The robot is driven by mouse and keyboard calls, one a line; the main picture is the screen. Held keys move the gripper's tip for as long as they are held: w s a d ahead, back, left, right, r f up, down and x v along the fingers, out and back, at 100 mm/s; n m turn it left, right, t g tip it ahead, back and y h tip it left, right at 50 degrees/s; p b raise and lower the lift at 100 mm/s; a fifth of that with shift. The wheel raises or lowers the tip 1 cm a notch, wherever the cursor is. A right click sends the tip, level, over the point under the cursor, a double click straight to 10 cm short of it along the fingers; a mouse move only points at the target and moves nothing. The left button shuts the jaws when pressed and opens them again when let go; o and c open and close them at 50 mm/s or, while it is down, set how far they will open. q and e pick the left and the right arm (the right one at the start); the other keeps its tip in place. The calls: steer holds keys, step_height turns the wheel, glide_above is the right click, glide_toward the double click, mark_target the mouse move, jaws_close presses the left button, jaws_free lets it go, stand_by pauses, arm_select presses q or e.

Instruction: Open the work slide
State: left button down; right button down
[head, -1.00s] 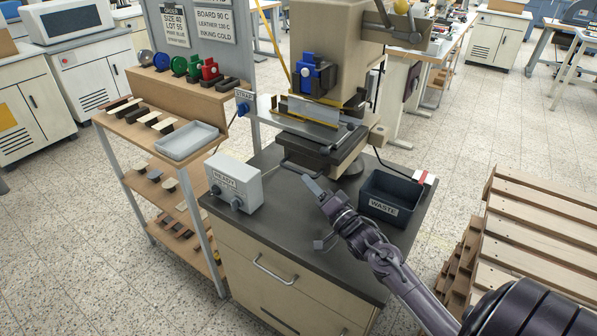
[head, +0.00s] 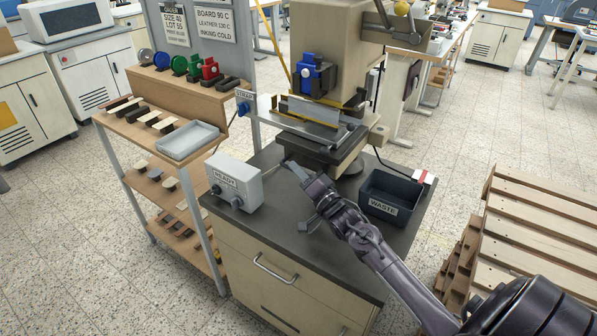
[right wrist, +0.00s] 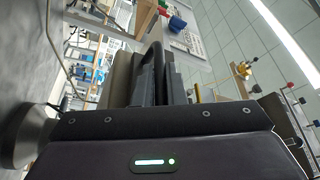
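The work slide (head: 312,148) is the dark block low on the front of the tan foil press (head: 325,50). A metal plate (head: 312,112) lies above it. The slide's front handle is largely hidden in the head view by my right gripper (head: 298,173), whose fingertips reach it. In the right wrist view a dark curved bar, likely the handle (right wrist: 153,62), stands among the gripper's finger pieces (right wrist: 150,85). I cannot tell whether the fingers are closed on it. My left gripper is not in view.
A READY control box (head: 236,183) stands left of my right gripper and a black WASTE bin (head: 390,193) stands right of it, both on the dark cabinet top (head: 285,212). A shelf with a grey tray (head: 188,141) is at left. Wooden pallets (head: 540,235) are at right.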

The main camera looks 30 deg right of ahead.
stand_by(0.3)
steer(key=shift+s+a, duration=0.1)
steer(key=shift+a, duration=0.1)
steer(key=s+a+p, duration=0.3)
steer(key=a, duration=0.5)
steer(key=s+a+p, duration=0.3)
steer(key=a, duration=0.4)
steer(key=shift+s+a+f, duration=0.15)
steer(key=shift+s+a, duration=0.1)
steer(key=shift+a, duration=0.1)
steer(key=c, duration=1.8)
jaws_free()
steer(key=shift+f, duration=0.1)
steer(key=o, duration=0.3)
steer(key=shift+a+r, duration=0.15)
steer(key=shift+r, duration=0.05)
